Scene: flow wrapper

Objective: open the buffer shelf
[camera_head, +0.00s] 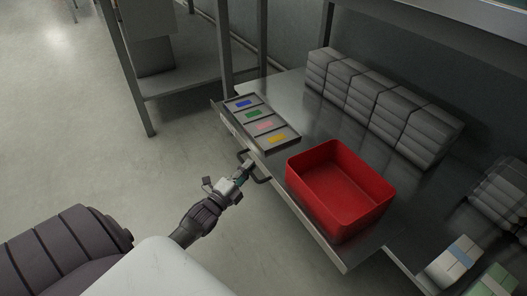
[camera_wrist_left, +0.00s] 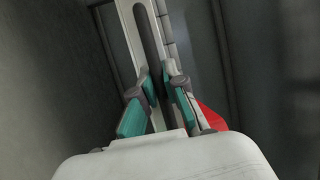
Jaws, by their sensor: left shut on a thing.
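The buffer shelf (camera_head: 282,84) is a grey metal surface in the head view. A dark bar handle (camera_head: 262,180) sticks out from its front edge. My left gripper (camera_head: 246,168) is at this handle, with its fingers shut on it. In the left wrist view the teal-padded fingers of my left gripper (camera_wrist_left: 157,95) stand close together at a pale part with a dark slot; the exact contact is hard to see there. My right gripper is not in view.
A red bin (camera_head: 340,178) and a tray with coloured labels (camera_head: 230,122) stand on the shelf. Several grey stacks (camera_head: 380,105) line its back. Stacks of packs (camera_head: 452,262) lie at lower right. A metal frame (camera_head: 135,70) stands at upper left. The floor at left is clear.

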